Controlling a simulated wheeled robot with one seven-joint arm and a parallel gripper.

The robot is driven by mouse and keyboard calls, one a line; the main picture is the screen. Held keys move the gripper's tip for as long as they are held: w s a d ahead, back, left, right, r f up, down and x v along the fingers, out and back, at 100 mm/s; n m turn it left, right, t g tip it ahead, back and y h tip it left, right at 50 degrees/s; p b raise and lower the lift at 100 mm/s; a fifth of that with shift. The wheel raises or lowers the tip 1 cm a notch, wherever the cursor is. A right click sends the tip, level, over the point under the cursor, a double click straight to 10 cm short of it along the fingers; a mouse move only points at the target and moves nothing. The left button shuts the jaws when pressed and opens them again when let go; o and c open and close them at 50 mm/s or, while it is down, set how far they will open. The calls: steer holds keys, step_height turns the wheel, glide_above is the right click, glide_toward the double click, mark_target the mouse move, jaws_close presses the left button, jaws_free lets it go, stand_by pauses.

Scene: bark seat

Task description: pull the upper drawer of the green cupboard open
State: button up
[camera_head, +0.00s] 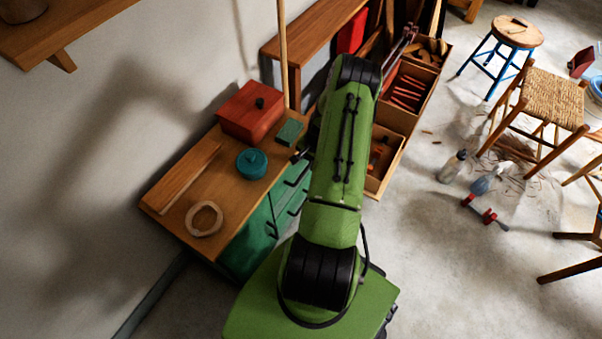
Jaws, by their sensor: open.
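The green cupboard (250,240) stands against the wall under a wooden top, its front turned to the right and partly behind my arm. Its upper drawer (286,191) shows a dark bar handle (298,177) just left of my arm; the drawer looks shut. Another dark handle sits below it. My gripper (297,157) shows only as a small dark part at the left edge of my arm, near the cupboard top's right edge and above the upper handle. It is open, and most of it is hidden. I cannot tell whether it touches anything.
On the cupboard top are a red box (249,115), a teal pot (251,163), a green block (290,132), a wooden ring (205,219) and a plank (184,178). Wooden tool crates (398,117) stand behind my arm.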

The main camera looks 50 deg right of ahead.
mark_target(302, 175)
steer(key=f, duration=0.3)
steer(key=w+f+b, duration=0.1)
steer(key=f, duration=0.2)
steer(key=w+f+b, duration=0.1)
steer(key=f, duration=0.2)
steer(key=shift+a+f, duration=0.1)
steer(key=shift+f, duration=0.2)
jaws_close()
